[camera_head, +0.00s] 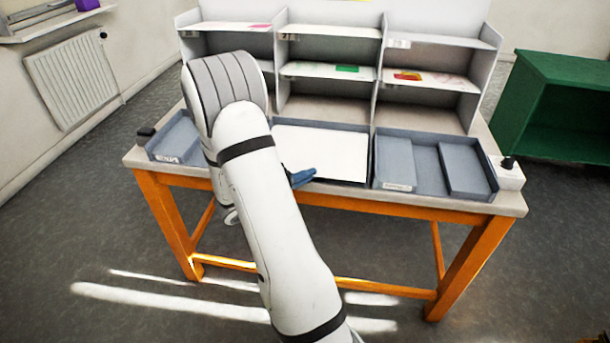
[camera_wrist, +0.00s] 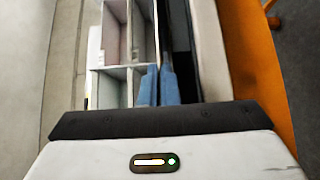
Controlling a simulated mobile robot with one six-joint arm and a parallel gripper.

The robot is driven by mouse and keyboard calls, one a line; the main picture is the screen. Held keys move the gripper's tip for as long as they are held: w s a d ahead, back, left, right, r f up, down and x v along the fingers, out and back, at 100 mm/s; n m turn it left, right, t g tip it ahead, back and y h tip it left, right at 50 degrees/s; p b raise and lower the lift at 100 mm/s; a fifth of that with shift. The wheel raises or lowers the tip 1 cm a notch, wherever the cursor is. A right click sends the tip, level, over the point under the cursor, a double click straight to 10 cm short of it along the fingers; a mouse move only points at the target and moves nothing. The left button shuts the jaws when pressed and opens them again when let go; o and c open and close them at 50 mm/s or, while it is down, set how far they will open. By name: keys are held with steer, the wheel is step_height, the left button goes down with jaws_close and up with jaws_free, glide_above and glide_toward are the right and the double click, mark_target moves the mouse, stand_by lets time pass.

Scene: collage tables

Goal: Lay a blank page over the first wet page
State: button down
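A plain white page (camera_head: 325,148) spans the middle tray (camera_head: 369,160) on the table and hides what is under it. My gripper (camera_head: 301,178) is at the page's front edge, with its blue fingers level. In the wrist view the two fingers (camera_wrist: 159,85) are close together, with a thin edge-on line running out between them, so they look shut on the page. I cannot tell how high the page is above the tray floor. Painted pages lie in the shelf rack, one with a green mark (camera_head: 347,69) and one with red and yellow (camera_head: 408,77).
The grey shelf rack (camera_head: 380,90) stands behind the trays. The right tray (camera_head: 432,170) has raised grey-blue parts; the left tray (camera_head: 175,140) is partly behind my arm. A white box with a black knob (camera_head: 508,172) sits at the table's right end. A green cabinet (camera_head: 560,100) stands farther right.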

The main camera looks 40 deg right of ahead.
steer(key=c, duration=1.6)
jaws_free()
steer(key=w+a, duration=0.1)
steer(key=a, duration=0.6)
steer(key=shift+a+p, duration=0.4)
steer(key=shift+c, duration=0.4)
